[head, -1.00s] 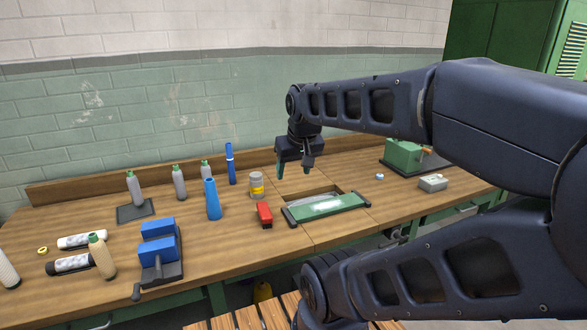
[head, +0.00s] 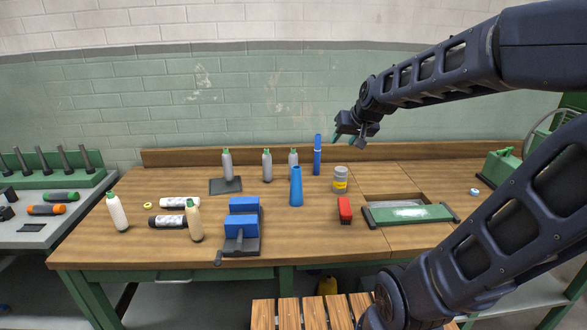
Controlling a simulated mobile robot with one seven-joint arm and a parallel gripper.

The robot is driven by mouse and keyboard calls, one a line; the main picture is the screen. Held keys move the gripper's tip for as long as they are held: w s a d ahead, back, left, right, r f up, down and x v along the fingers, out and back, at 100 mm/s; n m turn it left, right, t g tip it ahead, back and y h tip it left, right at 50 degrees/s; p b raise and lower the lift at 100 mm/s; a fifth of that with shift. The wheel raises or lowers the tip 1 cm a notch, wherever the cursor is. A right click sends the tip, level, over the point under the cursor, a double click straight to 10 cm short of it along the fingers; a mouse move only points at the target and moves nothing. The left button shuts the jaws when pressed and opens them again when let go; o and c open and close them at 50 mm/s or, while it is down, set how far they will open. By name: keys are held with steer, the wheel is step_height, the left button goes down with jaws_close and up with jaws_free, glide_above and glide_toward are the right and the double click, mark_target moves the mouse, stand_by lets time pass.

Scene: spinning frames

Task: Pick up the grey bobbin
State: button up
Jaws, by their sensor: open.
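Three grey bobbins with green tops stand upright at the back of the wooden workbench. The left grey bobbin (head: 227,166) stands on a dark square plate (head: 226,189). The middle grey bobbin (head: 267,168) stands on the bare wood. The right grey bobbin (head: 293,166) stands partly behind a light blue cone (head: 296,187). My gripper (head: 350,140) is open and empty, raised above the back of the bench. It is to the right of all three grey bobbins and apart from them.
A dark blue tube (head: 317,157) stands between the right bobbin and my gripper. A grey-yellow can (head: 340,180), a red block (head: 344,209) and a blue vise (head: 242,227) stand on the bench. A white bobbin (head: 118,213) and a cream bobbin (head: 194,221) stand nearer the front.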

mark_target(292, 151)
steer(key=w+a+f+m+t, duration=0.15)
steer(key=w+a, duration=0.25)
steer(key=w, duration=0.4)
steer(key=w+a+f+m+t+h, duration=0.15)
steer(key=w+a, duration=0.25)
steer(key=w, duration=0.4)
steer(key=w+a+f+t, duration=0.2)
steer(key=w+a+t, duration=0.15)
steer(key=w, duration=0.55)
steer(key=w+a+f+m+t+h, duration=0.1)
steer(key=w+a+f+m+h, duration=0.15)
steer(key=f+h, duration=0.4)
steer(key=w+a+f+m+h, duration=0.1)
steer(key=a+f+h, duration=0.3)
steer(key=f, duration=0.5)
steer(key=shift+a+x, duration=0.15)
steer(key=shift+x, duration=2.5)
steer(key=shift+a+x, duration=0.15)
steer(key=shift+x, duration=2.55)
steer(key=shift+w, duration=0.15)
jaws_close()
